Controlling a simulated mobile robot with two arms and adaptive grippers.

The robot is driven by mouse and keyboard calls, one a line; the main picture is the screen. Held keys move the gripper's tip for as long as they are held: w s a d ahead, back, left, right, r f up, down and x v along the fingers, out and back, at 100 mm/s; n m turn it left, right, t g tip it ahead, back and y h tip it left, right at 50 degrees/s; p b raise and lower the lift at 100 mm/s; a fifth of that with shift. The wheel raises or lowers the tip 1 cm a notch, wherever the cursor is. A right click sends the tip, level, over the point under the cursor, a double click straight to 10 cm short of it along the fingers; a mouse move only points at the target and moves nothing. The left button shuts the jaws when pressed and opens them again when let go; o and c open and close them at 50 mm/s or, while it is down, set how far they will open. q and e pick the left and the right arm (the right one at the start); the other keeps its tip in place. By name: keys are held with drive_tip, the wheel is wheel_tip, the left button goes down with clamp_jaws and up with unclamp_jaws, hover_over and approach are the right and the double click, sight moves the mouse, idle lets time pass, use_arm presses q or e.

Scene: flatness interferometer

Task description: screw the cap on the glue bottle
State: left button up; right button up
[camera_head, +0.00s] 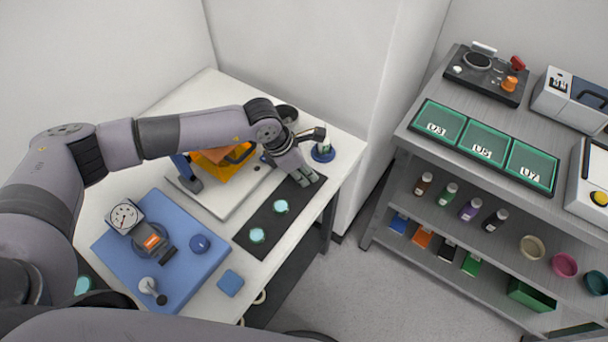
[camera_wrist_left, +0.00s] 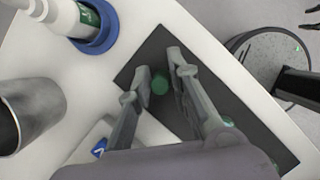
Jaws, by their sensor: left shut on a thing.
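The glue bottle, white with a green label, stands in a blue ring holder (camera_head: 322,155) at the back right of the white table. In the left wrist view the bottle (camera_wrist_left: 85,15) is at the upper left, cut off by the frame, its top hidden. My left gripper (camera_wrist_left: 161,83) is over the far end of the black mat (camera_wrist_left: 141,66), with its fingers shut on a small green round piece (camera_wrist_left: 160,84). I cannot tell for sure that this piece is the cap. The gripper also shows in the head view (camera_head: 311,181), beside the bottle holder. My right gripper is not in view.
Teal discs (camera_head: 281,206) lie on the mat. A blue platform (camera_head: 190,262) with a dial gauge stands at the front left. A grey cup (camera_wrist_left: 30,110) and a light plate with an orange block (camera_head: 222,160) are near my left arm. A grey shelf rack stands right.

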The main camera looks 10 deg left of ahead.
use_arm(q)
drive_tip(key=shift+c, duration=0.2)
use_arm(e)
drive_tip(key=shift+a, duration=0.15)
use_arm(q)
drive_tip(key=shift+r, duration=0.5)
wheel_tip(320, 180, up, 19)
drive_tip(key=b, duration=0.5)
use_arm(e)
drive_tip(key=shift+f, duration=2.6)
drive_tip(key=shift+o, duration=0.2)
